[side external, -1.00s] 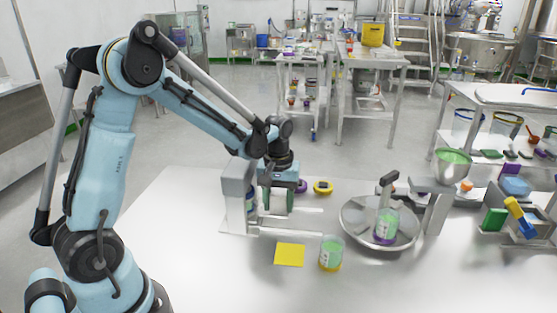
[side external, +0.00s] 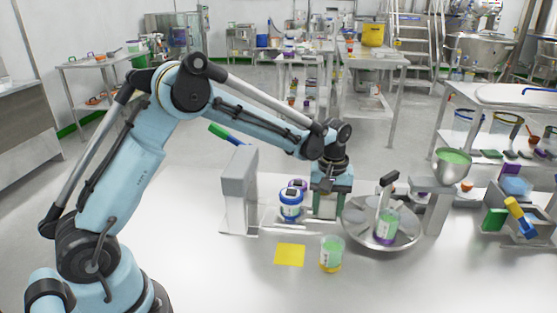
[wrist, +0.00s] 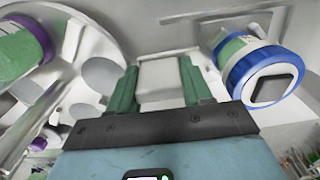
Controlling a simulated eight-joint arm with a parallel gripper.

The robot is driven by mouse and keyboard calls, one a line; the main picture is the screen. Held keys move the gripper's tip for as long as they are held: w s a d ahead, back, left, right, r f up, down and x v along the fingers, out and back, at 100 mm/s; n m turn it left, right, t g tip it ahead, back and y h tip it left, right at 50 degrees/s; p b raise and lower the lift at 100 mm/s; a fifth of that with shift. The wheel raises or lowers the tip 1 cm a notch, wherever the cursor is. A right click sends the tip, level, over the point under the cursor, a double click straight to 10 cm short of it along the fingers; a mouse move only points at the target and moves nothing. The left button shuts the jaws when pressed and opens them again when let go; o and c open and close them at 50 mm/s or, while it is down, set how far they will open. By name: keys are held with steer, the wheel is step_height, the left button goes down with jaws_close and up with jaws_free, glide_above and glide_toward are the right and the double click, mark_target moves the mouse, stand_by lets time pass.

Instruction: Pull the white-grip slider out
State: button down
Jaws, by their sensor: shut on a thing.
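My gripper (side external: 327,212) is shut on the white grip (wrist: 160,78), a pale block between its two green fingers in the wrist view (wrist: 160,92). The slider (side external: 285,222) is drawn out to the right from the grey housing (side external: 238,190) in the side view. A jar with blue bands (side external: 291,207) and a dark square on top stands on the slider, between housing and gripper. It also shows in the wrist view (wrist: 238,50), right of the fingers. My fingers hide much of the grip in the side view.
A round metal turntable (side external: 352,226) stands close right of my gripper, holding a green jar with a purple end (side external: 387,225).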

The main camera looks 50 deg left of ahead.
steer(key=shift+w+d, duration=0.25)
steer(key=c, duration=0.6)
jaws_free()
steer(key=shift+o, duration=0.6)
steer(key=shift+s+a, duration=0.1)
steer(key=shift+r, duration=4.05)
steer(key=shift+r, duration=0.1)
